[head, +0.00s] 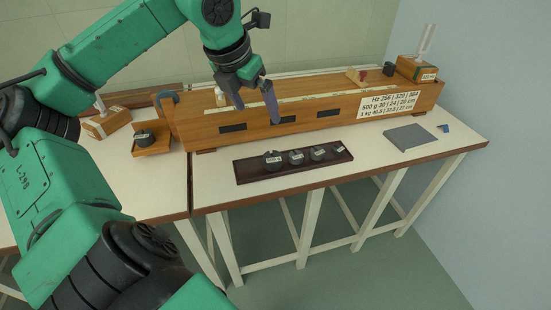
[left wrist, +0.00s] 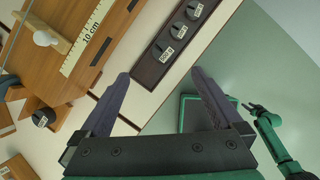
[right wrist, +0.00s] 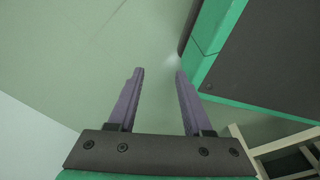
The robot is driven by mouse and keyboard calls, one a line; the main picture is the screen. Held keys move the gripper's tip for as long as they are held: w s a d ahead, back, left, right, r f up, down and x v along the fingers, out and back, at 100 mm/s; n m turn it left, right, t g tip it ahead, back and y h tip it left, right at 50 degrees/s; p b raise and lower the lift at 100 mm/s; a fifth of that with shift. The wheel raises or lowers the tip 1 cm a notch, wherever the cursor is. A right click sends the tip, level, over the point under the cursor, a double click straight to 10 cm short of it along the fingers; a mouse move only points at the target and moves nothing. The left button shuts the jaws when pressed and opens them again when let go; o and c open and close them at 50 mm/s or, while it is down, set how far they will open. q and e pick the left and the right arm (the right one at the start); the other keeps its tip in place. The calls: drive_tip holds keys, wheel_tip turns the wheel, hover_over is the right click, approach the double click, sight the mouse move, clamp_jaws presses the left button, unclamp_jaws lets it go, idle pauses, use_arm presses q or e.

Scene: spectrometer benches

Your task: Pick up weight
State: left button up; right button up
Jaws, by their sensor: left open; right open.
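Several dark grey round weights (head: 272,159) with white labels stand in a row in a dark brown tray (head: 246,178) at the front of the bench. Part of that tray (left wrist: 148,72) and three weights (left wrist: 165,53) show at the top of the left wrist view. My left gripper (head: 257,112) is open and empty, in front of the long wooden box, behind and above the tray. Its fingers also show in the left wrist view (left wrist: 160,76). My right gripper (right wrist: 160,73) is open and empty over the floor; it is not visible in the head view.
A long wooden box (head: 345,105) with a labelled front runs behind the tray. A dark weight (head: 143,137) sits on a small wooden stand at left. A grey plate (head: 410,137) lies at right. White bench top (head: 370,160) is clear between plate and tray.

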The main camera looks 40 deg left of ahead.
use_arm(q)
drive_tip(key=b, duration=0.3)
approach(272, 157)
drive_tip(key=x, duration=0.8)
drive_tip(key=shift+f+p, duration=0.2)
drive_tip(key=shift+p, duration=0.2)
drive_tip(key=shift+w+f, duration=0.2)
drive_tip(key=shift+f, duration=0.2)
clamp_jaws()
use_arm(e)
drive_tip(key=w, duration=0.3)
drive_tip(key=shift+w+a, duration=0.2)
drive_tip(key=shift+a, duration=0.2)
